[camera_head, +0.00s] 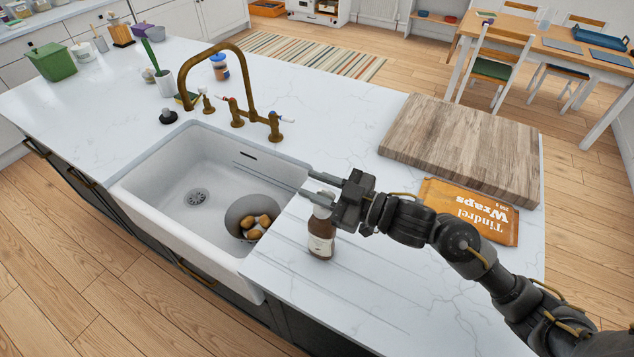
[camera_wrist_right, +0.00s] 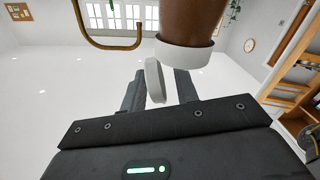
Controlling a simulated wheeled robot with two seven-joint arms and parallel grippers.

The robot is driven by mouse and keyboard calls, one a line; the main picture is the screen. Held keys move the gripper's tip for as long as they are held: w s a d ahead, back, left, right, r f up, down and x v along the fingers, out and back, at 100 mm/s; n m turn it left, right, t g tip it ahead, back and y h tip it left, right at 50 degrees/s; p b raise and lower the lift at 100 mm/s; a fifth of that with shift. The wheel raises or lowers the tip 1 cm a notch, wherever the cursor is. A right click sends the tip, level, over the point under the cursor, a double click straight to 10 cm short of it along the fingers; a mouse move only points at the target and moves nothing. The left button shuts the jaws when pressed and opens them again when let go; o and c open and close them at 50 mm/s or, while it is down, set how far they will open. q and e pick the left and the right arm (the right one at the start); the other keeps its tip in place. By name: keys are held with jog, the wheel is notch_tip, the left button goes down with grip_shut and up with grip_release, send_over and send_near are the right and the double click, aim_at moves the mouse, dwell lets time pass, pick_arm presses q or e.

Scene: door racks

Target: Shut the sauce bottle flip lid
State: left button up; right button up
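The brown sauce bottle (camera_head: 320,244), with a pale label, stands upright on the counter just right of the sink. In the right wrist view the bottle (camera_wrist_right: 193,18) appears upside down with a white cap (camera_wrist_right: 188,55). Its white flip lid (camera_wrist_right: 153,80) stands open, swung out to one side of the cap. My right gripper (camera_head: 310,184) is at the height of the bottle's top, with its fingers apart and pointing left. In the wrist view the lid shows between the right gripper's fingers (camera_wrist_right: 160,88); I cannot tell whether they touch. My left gripper is not in view.
The white sink (camera_head: 170,190) lies left of the bottle, with a bowl of brown round items (camera_head: 255,226) in it. A brass tap (camera_head: 248,90) rises behind. A wooden board (camera_head: 462,145) and an orange wraps packet (camera_head: 470,210) lie right. The front counter is clear.

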jog(key=shift+s, duration=0.15)
jog(key=c, duration=0.4)
grip_shut()
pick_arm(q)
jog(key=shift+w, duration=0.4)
